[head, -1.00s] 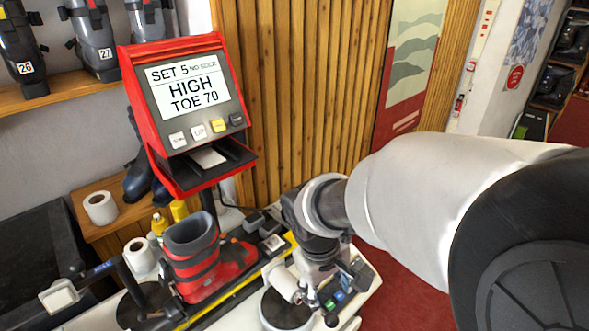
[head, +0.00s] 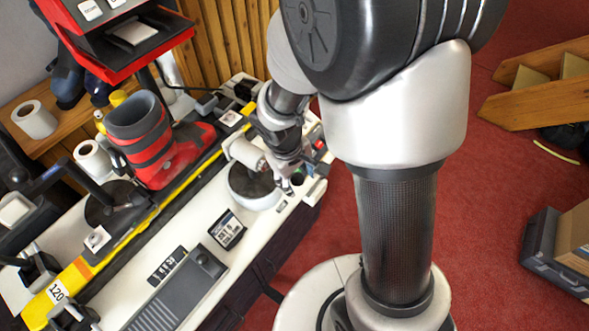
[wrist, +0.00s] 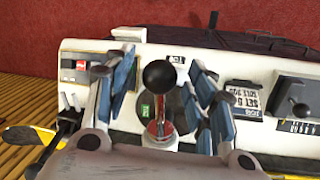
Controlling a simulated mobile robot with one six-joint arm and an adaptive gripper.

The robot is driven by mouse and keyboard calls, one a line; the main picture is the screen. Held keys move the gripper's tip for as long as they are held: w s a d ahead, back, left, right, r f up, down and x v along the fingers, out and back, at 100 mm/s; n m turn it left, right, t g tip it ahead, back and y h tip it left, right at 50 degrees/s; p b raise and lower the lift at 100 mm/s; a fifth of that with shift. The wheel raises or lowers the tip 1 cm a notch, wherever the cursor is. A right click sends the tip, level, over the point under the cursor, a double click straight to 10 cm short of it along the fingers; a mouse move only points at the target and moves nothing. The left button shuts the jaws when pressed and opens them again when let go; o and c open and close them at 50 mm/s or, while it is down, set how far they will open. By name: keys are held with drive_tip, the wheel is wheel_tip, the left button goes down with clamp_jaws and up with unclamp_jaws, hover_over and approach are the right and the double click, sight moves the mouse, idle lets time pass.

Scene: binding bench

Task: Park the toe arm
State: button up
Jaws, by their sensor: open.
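A lever with a black ball knob (wrist: 160,74), apparently the toe arm, stands in the middle of the wrist view, beside an upside-down label that seems to read TOE. My gripper (wrist: 163,92) is open, with its blue-padded fingers on either side of the knob. Gaps show between knob and pads; whether the knob lies at fingertip depth I cannot tell. In the head view my gripper (head: 291,166) is at the bench's far right end, by a round dark pad, and its fingers are partly hidden.
A red and grey boot (head: 150,140) stands on the bench (head: 180,245) beside a yellow rail. A small display card (head: 227,230) and a grey pedal-like block (head: 180,290) lie in front. A red console (head: 115,40) overhangs behind.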

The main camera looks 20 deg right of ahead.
drive_tip(key=shift+d+f, duration=0.15)
drive_tip(key=shift+f, duration=0.55)
drive_tip(key=shift+c, duration=0.4)
clamp_jaws()
